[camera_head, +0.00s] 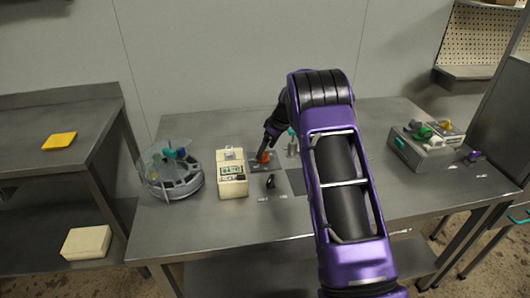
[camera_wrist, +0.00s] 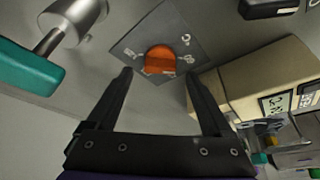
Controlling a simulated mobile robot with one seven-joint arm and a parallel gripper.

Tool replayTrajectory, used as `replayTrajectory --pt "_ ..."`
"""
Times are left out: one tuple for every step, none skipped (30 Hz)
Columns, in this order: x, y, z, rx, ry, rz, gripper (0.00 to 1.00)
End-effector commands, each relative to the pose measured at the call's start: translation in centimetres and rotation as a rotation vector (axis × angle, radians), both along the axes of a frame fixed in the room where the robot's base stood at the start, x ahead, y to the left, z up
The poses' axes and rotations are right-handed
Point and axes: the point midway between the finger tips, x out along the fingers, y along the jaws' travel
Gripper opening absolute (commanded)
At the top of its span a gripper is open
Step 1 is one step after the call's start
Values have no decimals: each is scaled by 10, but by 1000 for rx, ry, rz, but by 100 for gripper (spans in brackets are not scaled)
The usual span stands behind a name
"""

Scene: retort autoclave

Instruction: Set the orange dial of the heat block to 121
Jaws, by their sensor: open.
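The orange dial (camera_wrist: 160,60) is round with a raised bar across it, and it sits on a dark grey plate (camera_wrist: 133,41) with pale markings around it. The markings are too small to read for certain. In the head view the dial (camera_head: 264,157) shows just below my gripper (camera_head: 268,146). In the wrist view my gripper (camera_wrist: 158,80) is open, with one finger on each side below the dial. The fingers appear apart from the dial, with nothing between them.
A cream box with a display (camera_head: 231,181) stands left of the dial, close to my right finger in the wrist view. A teal-handled metal part (camera_wrist: 30,67) is on the other side. A round clear-lidded device (camera_head: 172,179) and a grey box (camera_head: 425,150) stand farther out.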

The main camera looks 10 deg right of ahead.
Motion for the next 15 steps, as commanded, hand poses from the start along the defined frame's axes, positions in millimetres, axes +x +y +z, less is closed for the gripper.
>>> replayTrajectory --pt "2 2 -8 -1 2 0 85" --pt "3 3 -10 -1 0 1 85" --pt "4 4 -14 -1 0 1 85" --pt "5 4 -16 -1 1 0 85" --pt "5 5 -18 -1 1 0 85" --pt "6 5 -19 -1 1 0 85" --pt "6 6 -20 0 0 0 85" --pt "6 6 -21 0 0 0 85" --pt "6 6 -21 0 0 0 85" --pt "6 6 -21 0 0 0 85" --pt "6 6 -21 -1 -1 0 85" --pt "6 6 -21 -1 -1 0 85" --pt "7 6 -21 -1 -1 0 85" --pt "6 6 -21 -1 -1 0 85" --pt "6 6 -21 -1 -1 0 85"
